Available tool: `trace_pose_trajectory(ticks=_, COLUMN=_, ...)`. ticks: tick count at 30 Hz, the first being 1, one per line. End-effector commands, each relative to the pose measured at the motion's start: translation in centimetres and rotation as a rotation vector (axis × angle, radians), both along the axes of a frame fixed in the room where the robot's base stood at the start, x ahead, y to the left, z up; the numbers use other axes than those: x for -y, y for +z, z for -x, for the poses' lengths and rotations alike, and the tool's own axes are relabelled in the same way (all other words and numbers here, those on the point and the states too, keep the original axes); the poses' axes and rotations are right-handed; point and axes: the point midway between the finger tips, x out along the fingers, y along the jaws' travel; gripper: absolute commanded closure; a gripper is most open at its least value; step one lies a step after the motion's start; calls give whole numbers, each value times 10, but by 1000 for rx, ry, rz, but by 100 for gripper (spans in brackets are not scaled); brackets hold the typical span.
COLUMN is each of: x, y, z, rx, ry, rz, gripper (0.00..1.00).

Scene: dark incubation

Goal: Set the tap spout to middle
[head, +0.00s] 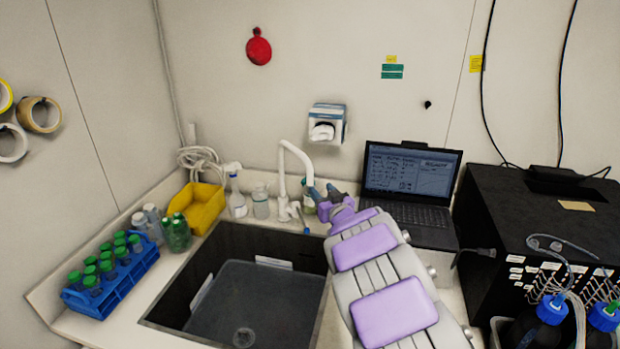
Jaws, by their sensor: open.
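The white tap (283,180) stands behind the dark sink (180,313). Its spout (298,154) arches up and bends over to the right, with its end beside my gripper. My gripper (322,192) is at the end of my arm, which reaches in from the lower right with purple pads. It is open, with its fingers close to the spout's lower end. I cannot tell whether a finger touches the spout. A bottle behind the fingers is partly hidden.
A blue rack (115,283) of green-capped bottles and a yellow bin (199,208) stand left of the sink. Spray and clear bottles stand behind it. A laptop (410,185) and a black box (540,235) are on the right. The space above the basin is free.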

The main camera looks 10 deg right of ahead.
Motion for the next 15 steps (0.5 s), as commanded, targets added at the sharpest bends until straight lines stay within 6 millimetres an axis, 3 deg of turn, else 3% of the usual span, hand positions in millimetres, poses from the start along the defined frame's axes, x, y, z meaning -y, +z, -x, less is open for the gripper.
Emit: trace_pose_trajectory(ticks=15, x=-13, y=-2, z=-59, rx=0, ry=0, rz=-1, gripper=53)
